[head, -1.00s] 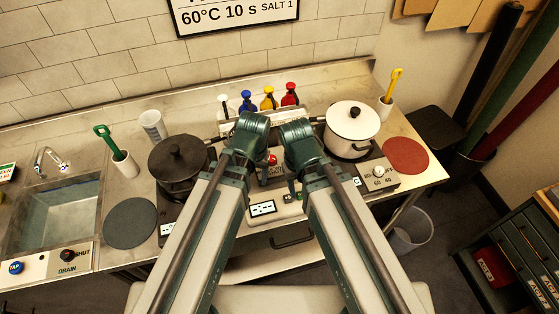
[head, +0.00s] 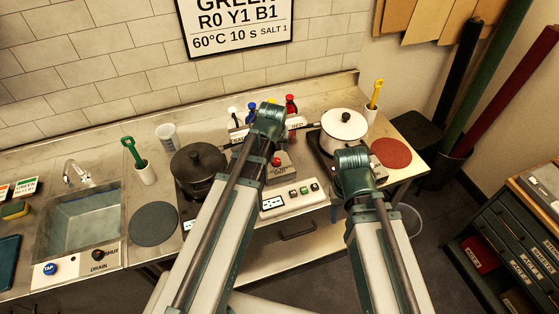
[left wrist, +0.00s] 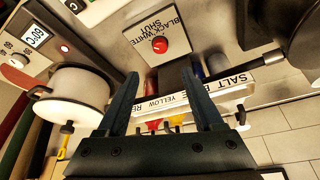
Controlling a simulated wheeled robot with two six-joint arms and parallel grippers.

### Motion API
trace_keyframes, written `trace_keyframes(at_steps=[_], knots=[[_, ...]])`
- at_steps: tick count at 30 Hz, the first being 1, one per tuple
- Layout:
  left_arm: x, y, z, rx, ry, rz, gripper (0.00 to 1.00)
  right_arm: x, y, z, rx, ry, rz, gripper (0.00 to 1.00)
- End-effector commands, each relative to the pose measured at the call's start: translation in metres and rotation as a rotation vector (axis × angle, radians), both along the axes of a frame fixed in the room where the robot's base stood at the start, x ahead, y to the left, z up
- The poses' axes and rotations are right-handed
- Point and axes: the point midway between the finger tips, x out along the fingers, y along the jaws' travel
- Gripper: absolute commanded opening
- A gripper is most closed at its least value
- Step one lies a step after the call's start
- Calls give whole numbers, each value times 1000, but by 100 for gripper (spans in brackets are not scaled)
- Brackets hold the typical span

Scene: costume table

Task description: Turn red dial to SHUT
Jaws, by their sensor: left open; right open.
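The red dial (head: 276,161) sits on a small grey-white box between the two pots. In the left wrist view the red dial (left wrist: 160,45) is a round knob on a pale plate lettered BLACK, WHITE and SHUT. Which way it is turned cannot be made out. My left gripper (left wrist: 166,92) is open and empty, with its fingers apart from the dial and the bottle rack beyond them. In the head view my left arm hides its fingers. My right gripper (head: 353,168) is in front of the white pot, well right of the dial; its fingertips are not clear.
A black pot (head: 198,170) stands left of the dial and a white pot (head: 343,127) right of it. The labelled bottle rack (left wrist: 170,102) is behind. A button panel (head: 292,195) is in front. The sink (head: 80,216) is at the left.

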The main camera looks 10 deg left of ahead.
Motion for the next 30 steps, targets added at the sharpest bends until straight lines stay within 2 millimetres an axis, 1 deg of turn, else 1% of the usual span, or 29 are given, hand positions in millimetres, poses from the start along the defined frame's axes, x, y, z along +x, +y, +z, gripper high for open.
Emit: trace_keyframes(at_steps=[8,24,27,30], knots=[[8,1,-24,0,1,-1,68,0,0,-24,-1,0,4,50],[39,8,-101,0,1,-1,68,0,0,-101,-2,0,10,50],[44,9,-114,0,1,-1,68,0,0,-114,-2,0,9,50],[48,9,-123,0,1,-1,68,0,0,-122,-2,0,9,50]])
